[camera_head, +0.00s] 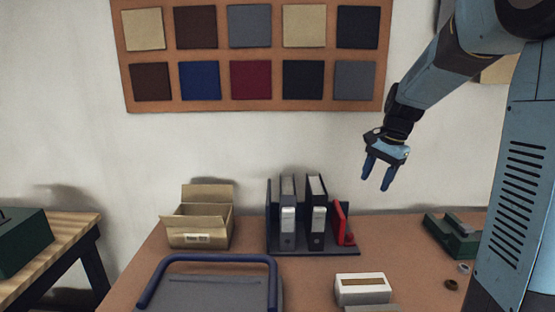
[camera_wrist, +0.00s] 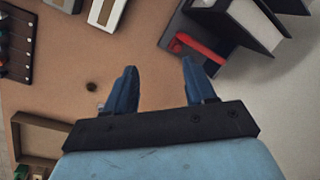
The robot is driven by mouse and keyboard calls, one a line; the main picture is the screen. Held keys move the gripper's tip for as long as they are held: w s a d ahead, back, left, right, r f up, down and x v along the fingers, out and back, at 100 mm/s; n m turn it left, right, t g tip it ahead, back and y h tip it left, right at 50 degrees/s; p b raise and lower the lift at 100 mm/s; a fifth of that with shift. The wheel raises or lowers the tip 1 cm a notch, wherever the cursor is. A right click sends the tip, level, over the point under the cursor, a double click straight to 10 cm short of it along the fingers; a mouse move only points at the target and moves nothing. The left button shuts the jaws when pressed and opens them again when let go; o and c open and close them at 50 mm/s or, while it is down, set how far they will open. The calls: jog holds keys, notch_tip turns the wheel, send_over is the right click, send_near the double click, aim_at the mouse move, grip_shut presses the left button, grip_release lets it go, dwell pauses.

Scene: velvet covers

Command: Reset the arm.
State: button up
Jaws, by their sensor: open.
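My gripper (camera_head: 378,172) hangs from my blue arm at the right of the head view, in the air above the table and in front of the wall. Its two blue fingers are spread apart with nothing between them. The fingers also show in the wrist view (camera_wrist: 157,88), open and empty, with the brown table top below. The file rack (camera_head: 316,249) with dark binders and a red item (camera_head: 340,222) stands on the table, below and left of my gripper.
An open cardboard box (camera_head: 200,232) stands left of the rack. A blue-handled grey item (camera_head: 215,293) and a white box (camera_head: 362,289) are at the front. A green item (camera_head: 452,240) sits at the right. Fabric swatches hang on a wall board (camera_head: 250,107).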

jog(key=s+a+r+n+t+h, duration=0.1)
jog(key=s+n, duration=0.4)
jog(key=s, duration=0.8)
jog(key=s+a+r+n+t+h, duration=0.1)
jog(key=s+n, duration=0.4)
jog(key=s, duration=0.8)
notch_tip(320, 180, up, 3)
jog(key=a+t, duration=0.1)
jog(key=t, duration=0.1)
jog(key=shift+a+f+t, duration=0.15)
jog(key=shift+f+t, duration=0.05)
jog(key=shift+t, duration=0.1)
